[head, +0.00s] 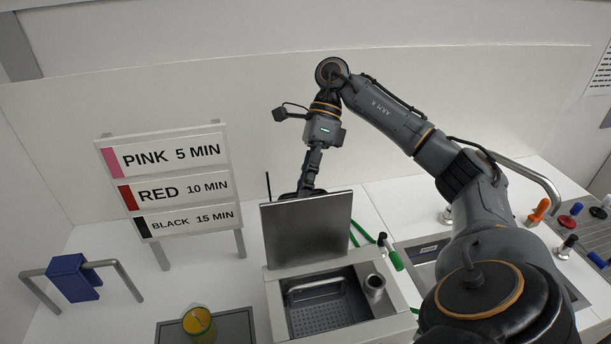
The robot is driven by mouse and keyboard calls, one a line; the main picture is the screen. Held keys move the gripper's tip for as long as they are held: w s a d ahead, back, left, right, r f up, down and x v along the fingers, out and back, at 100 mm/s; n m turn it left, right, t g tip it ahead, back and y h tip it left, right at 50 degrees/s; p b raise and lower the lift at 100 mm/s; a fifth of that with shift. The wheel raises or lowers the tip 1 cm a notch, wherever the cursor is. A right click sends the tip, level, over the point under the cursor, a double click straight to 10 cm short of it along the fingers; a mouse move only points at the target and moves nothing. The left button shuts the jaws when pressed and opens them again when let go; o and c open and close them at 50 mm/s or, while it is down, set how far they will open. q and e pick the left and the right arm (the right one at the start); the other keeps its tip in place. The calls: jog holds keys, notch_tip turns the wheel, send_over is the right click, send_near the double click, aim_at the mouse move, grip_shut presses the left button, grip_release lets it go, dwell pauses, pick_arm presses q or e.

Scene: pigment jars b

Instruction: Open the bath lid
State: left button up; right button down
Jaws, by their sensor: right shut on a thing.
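The bath (276,297) is a metal basin with a perforated basket (316,313) showing inside it. Its lid (308,232) is a flat grey metal plate standing nearly upright at the back edge, so the basin is uncovered. My right gripper (307,184) reaches down behind the lid's top edge. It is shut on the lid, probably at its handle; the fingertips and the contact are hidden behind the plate. My left gripper is not in view.
A sign board (170,178) stands at the back left. A blue cloth (73,278) hangs on a rail. A yellow-topped jar (198,322) stands on a dark plate (240,326). A metal cup (374,287) sits at the bath's right. Colored knobbed items (538,210) stand at far right.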

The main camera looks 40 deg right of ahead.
jog(key=shift+s+f, duration=0.1)
jog(key=shift+f, duration=0.3)
jog(key=c, duration=1.4)
grip_release()
jog(key=shift+o, duration=0.3)
jog(key=shift+w+d+r, duration=0.1)
jog(key=shift+w, duration=0.1)
jog(key=shift+r, duration=0.1)
jog(key=v, duration=1.1)
jog(key=shift+w+d+r, duration=0.15)
jog(key=shift+d+r, duration=0.05)
jog(key=shift+d, duration=0.15)
